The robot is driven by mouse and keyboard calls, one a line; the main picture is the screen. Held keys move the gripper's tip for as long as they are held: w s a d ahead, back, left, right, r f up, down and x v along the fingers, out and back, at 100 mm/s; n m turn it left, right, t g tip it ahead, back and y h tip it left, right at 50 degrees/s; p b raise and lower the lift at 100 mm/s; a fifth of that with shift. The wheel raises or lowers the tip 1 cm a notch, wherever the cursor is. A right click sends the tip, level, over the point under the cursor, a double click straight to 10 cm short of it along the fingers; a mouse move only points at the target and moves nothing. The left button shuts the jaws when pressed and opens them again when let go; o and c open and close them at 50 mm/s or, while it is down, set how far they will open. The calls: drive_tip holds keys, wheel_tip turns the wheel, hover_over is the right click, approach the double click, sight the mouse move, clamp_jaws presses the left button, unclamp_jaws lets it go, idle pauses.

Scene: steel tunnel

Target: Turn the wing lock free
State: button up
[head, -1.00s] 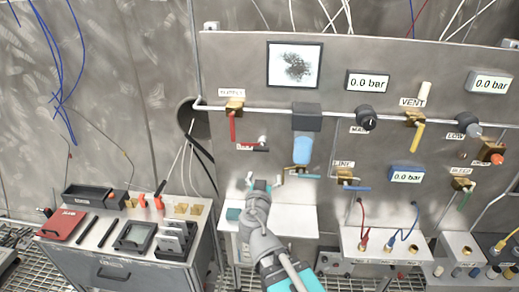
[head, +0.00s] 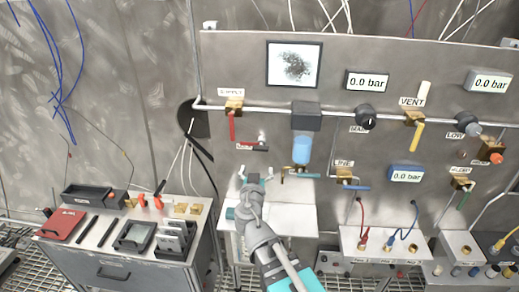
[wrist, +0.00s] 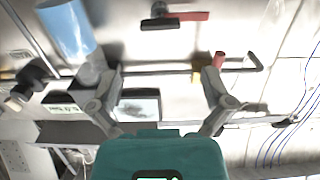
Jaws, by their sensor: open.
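What looks like the wing lock, a small silver knob with a red and dark bar below it (head: 254,147), sits on the steel panel under the red supply handle. In the wrist view the lock (wrist: 172,18) is near the top edge, with a red wing to the right and a black part below. My gripper (head: 252,178) is below and apart from it in the head view. In the wrist view my gripper (wrist: 160,75) has its fingers wide apart, with nothing between them. How the wing is turned is too small to tell.
A blue filter bowl (head: 302,149) hangs right of the lock and appears close beside one finger in the wrist view (wrist: 67,27). The red supply handle (head: 232,126) and pipe are above. A white shelf (head: 290,220) lies below. A tool cabinet (head: 110,270) stands left.

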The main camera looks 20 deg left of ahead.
sight(260, 150)
drive_tip(key=x, duration=1.1)
drive_tip(key=shift+w+a, duration=0.1)
drive_tip(key=c, duration=1)
